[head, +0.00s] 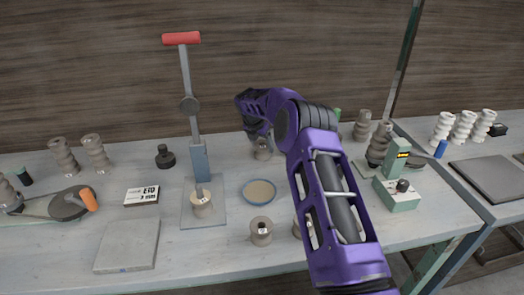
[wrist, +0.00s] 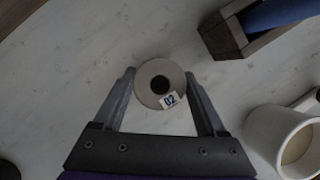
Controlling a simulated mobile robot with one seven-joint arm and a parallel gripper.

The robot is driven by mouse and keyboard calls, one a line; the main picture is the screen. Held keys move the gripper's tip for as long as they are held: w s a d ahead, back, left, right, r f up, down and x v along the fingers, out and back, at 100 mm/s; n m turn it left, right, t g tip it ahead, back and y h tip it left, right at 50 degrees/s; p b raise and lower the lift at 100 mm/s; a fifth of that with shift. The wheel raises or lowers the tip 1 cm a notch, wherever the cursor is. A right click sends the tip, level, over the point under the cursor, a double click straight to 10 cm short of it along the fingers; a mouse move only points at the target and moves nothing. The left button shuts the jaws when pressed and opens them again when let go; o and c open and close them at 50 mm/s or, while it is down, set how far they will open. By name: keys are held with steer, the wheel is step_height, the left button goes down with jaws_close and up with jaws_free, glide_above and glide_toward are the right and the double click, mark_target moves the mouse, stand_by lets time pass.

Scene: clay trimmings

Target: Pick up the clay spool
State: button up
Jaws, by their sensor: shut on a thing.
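A grey-beige clay spool (wrist: 148,98) with a dark centre hole and a label reading 02 sits between the two fingers of my gripper (wrist: 160,76) in the wrist view. The fingers are shut on its sides. In the head view this spool (head: 262,150) is at the back middle of the table, below my gripper (head: 258,137), which my wrist partly hides. I cannot tell whether the spool touches the table. Similar spools are a labelled one (head: 261,232) at the front, one (head: 201,206) on the lever press, and one (head: 298,230) partly hidden by my arm.
The lever press (head: 187,100) stands tall left of my gripper. A blue-rimmed dish (head: 259,191) lies in front of the held spool. A green box device (head: 397,194) and ribbed clay pieces (head: 362,125) are to the right. A pale cup (wrist: 265,130) is close by in the wrist view.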

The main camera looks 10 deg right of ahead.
steer(key=c, duration=0.5)
steer(key=shift+r, duration=0.15)
step_height(320, 180, up, 10)
steer(key=shift+p, duration=0.35)
